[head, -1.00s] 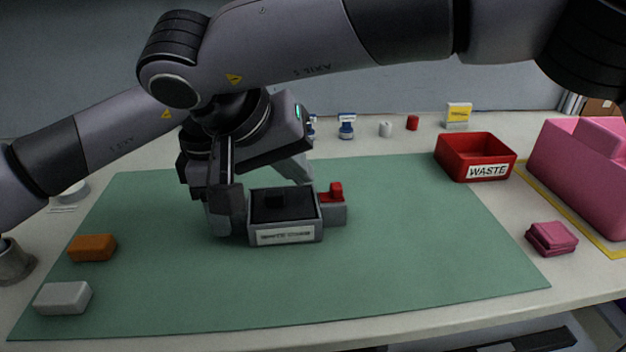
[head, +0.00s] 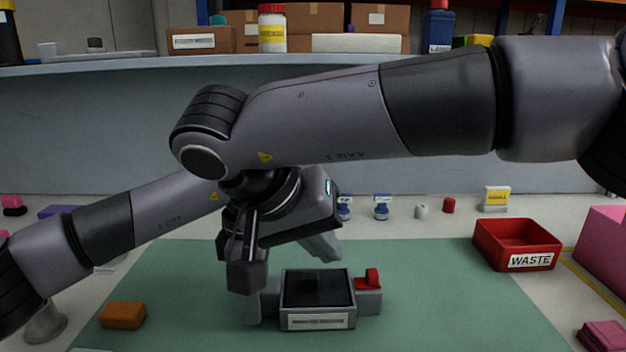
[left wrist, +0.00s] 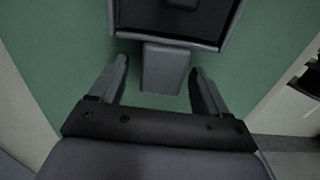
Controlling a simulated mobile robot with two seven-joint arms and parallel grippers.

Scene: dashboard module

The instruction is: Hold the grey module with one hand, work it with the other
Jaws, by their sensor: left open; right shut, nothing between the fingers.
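The grey module (head: 317,320) lies on the green mat with a dark top, a label on its front and a red part (head: 371,278) on its right-hand block. My left gripper (head: 252,305) is at its left side. In the left wrist view, my open left gripper (left wrist: 160,68) has one finger on each side of the module's grey end block (left wrist: 163,75), with gaps visible. My right gripper (head: 324,246) is shut and empty, above and behind the module, apart from it in the picture. My arm hides part of the area behind it.
A red waste bin (head: 517,261) stands at the right, beside pink pieces (head: 604,337). An orange block (head: 122,315) lies on the left of the mat (head: 450,310). Small bottles (head: 381,207) stand along the back. The mat right of the module is clear.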

